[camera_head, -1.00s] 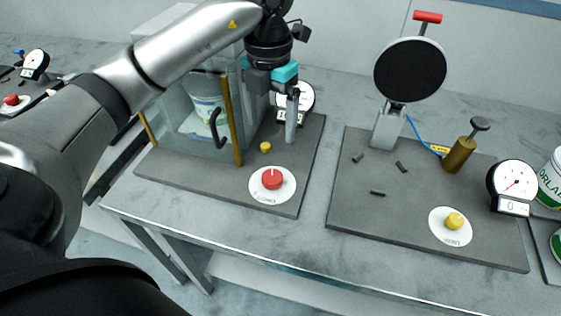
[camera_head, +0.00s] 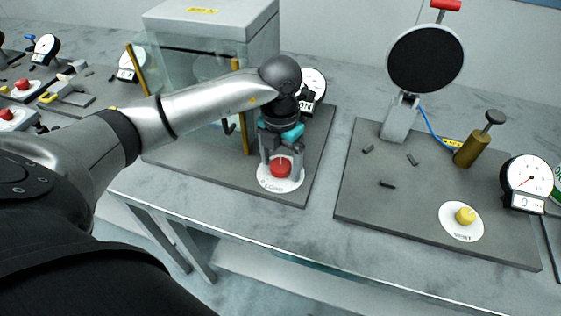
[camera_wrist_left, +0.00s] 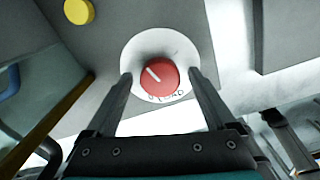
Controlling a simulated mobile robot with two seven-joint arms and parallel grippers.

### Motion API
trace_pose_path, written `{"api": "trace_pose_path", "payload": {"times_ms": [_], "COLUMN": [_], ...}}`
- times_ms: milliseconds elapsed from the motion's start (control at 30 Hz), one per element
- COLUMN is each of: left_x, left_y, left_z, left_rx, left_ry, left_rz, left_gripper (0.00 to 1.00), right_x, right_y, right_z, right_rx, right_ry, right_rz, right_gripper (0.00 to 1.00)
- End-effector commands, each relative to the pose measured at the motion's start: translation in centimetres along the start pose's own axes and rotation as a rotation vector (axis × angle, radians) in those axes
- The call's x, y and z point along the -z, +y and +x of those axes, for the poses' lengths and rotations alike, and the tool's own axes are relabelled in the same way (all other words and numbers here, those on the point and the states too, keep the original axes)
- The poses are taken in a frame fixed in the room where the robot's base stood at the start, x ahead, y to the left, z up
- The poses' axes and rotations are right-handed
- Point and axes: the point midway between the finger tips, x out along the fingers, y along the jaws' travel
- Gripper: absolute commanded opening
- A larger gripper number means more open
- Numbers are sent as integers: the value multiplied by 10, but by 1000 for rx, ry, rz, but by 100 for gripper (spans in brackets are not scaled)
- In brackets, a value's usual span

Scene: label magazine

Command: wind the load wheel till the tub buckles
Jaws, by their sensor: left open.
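The load wheel is a red knob (camera_head: 281,168) with a white pointer line, on a white dial plate at the front of the left board. It also shows in the wrist view (camera_wrist_left: 160,76). My left gripper (camera_head: 281,160) points down over it, open, with one finger on each side of the knob. In the wrist view the fingertips (camera_wrist_left: 160,80) lie beside the knob with gaps showing. The tub's glass-walled chamber (camera_head: 190,62) stands behind my arm. The tub itself is not clearly visible now. My right gripper is not in view.
A round gauge (camera_head: 314,84) stands behind my left gripper. A yellow button (camera_wrist_left: 78,11) sits near the chamber. The right board (camera_head: 350,205) carries a black disc (camera_head: 425,65), a brass cylinder (camera_head: 470,150), a yellow knob (camera_head: 465,216) and another gauge (camera_head: 527,182).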

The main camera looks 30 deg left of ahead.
Motion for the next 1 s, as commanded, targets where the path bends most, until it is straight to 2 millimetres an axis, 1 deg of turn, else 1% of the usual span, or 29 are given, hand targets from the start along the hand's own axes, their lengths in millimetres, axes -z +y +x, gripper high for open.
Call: {"api": "trace_pose_path", "payload": {"times_ms": [200,900,967,1000], "left_x": [0,0,0,0], "left_y": [0,0,0,0], "left_z": [0,0,0,0], "left_rx": [0,0,0,0], "left_ry": [0,0,0,0], "left_rz": [1,0,0,0], "left_gripper": [89,10,3,3], "right_x": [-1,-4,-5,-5], "right_y": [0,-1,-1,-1], "right_z": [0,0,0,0], "right_rx": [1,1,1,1], "right_ry": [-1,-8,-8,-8], "right_rz": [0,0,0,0], "right_gripper": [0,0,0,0]}}
